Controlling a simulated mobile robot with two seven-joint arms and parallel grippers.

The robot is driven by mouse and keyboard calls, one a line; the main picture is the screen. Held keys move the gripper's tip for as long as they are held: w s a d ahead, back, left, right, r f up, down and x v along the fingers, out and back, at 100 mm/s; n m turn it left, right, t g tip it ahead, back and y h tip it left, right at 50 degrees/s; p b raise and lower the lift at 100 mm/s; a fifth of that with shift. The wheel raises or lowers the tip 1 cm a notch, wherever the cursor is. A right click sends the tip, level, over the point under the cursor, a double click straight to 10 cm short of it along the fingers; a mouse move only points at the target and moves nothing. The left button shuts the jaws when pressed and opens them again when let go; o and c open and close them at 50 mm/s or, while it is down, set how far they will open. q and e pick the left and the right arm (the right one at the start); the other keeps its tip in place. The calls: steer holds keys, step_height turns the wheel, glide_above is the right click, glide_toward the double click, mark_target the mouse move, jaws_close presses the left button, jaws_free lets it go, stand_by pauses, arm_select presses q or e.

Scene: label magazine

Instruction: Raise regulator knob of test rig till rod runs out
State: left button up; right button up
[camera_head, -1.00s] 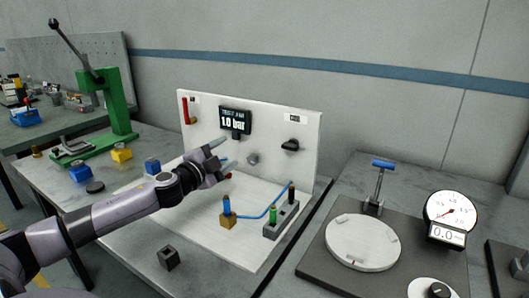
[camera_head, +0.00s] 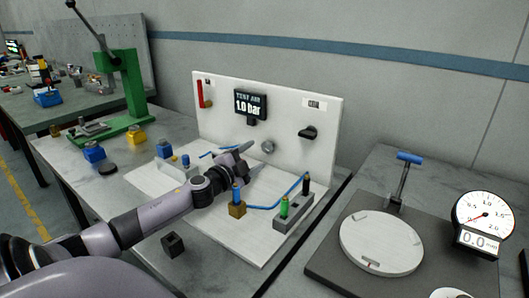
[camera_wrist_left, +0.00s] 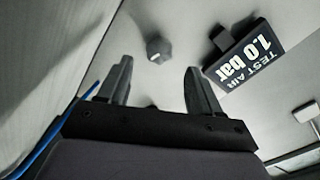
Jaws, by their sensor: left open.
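The test rig is a white back panel (camera_head: 228,88) on a white base plate (camera_head: 245,243). Its display (camera_head: 251,105) reads "TEST AIR 1.0 bar". The small grey faceted knob (camera_head: 268,146) sits on the panel below the display; it also shows in the left wrist view (camera_wrist_left: 158,48). My left gripper (camera_head: 250,158) is open and empty, just left of and a little below the knob in the head view. In the left wrist view its fingers (camera_wrist_left: 159,84) point towards the knob without touching it. I cannot make out a rod clearly. My right gripper is not in view.
A black lever (camera_head: 307,132) is right of the knob, a red part (camera_head: 201,93) far left. A dark cube (camera_head: 173,243) lies near my forearm. A dial-gauge stand (camera_head: 405,262) is at right.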

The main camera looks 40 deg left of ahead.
mark_target(266, 148)
arm_select(q)
steer(key=shift+w+a, duration=0.15)
steer(key=shift+w, duration=1.4)
steer(key=shift+w+a, duration=0.15)
steer(key=shift+w, duration=1.4)
steer(key=c, duration=1)
